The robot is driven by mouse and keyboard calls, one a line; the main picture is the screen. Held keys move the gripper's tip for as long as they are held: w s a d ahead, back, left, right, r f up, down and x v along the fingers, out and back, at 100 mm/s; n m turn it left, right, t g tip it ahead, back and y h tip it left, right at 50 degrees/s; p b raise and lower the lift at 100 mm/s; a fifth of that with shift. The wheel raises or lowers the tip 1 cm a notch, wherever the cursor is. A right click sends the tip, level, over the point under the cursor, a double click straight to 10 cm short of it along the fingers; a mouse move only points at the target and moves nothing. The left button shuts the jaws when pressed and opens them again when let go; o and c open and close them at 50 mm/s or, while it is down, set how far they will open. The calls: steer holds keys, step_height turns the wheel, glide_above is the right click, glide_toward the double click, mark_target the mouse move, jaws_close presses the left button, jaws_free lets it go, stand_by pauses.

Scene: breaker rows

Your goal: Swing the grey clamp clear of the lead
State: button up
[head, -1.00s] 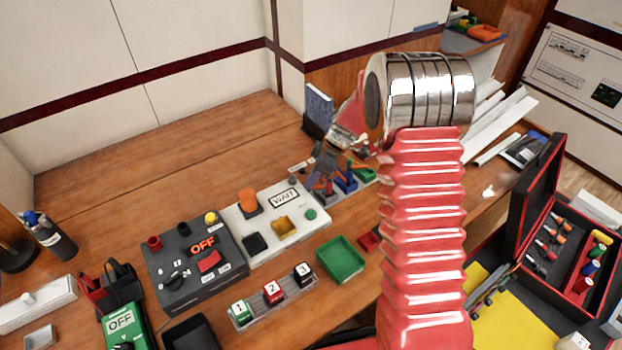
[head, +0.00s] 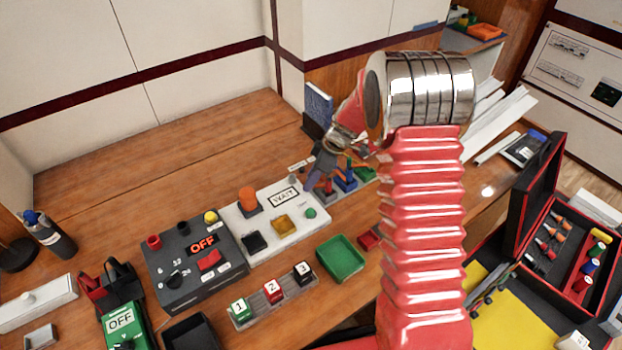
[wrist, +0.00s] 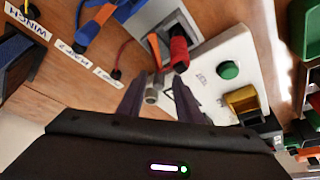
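The grey clamp (wrist: 152,91) shows in the wrist view as a small grey post with a rounded end, beside the lead. The lead's red plug (wrist: 179,50) sits at a grey socket block, just above and right of the clamp. My gripper (wrist: 160,80) has its two dark fingers apart, one on each side of the clamp's end, with a gap to the right finger. I cannot tell whether the left finger touches it. In the head view my gripper (head: 314,184) is low over the back of the panel row, and it hides the clamp there.
A white box (head: 262,240) with a green button and yellow part stands close by. Blue (head: 345,180) and green connectors are just right of the gripper. A dark OFF box (head: 190,285) and a green tray (head: 340,258) are nearer.

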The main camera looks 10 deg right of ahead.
steer(key=v, duration=1.3)
steer(key=shift+d+r, duration=0.2)
steer(key=shift+r, duration=0.05)
steer(key=s+m+g+h, duration=0.1)
steer(key=s+m+h, duration=0.1)
steer(key=s+m, duration=0.75)
steer(key=s+a+r+m+t+h, duration=0.1)
steer(key=s+r+t, duration=0.1)
steer(key=s+r, duration=0.5)
steer(key=s+a+r+m+t+h, duration=0.1)
steer(key=s+r, duration=0.5)
steer(key=s, duration=0.9)
steer(key=shift+a+r+m+t, duration=0.35)
steer(key=shift+a+m+t, duration=0.4)
steer(key=shift+t, duration=0.15)
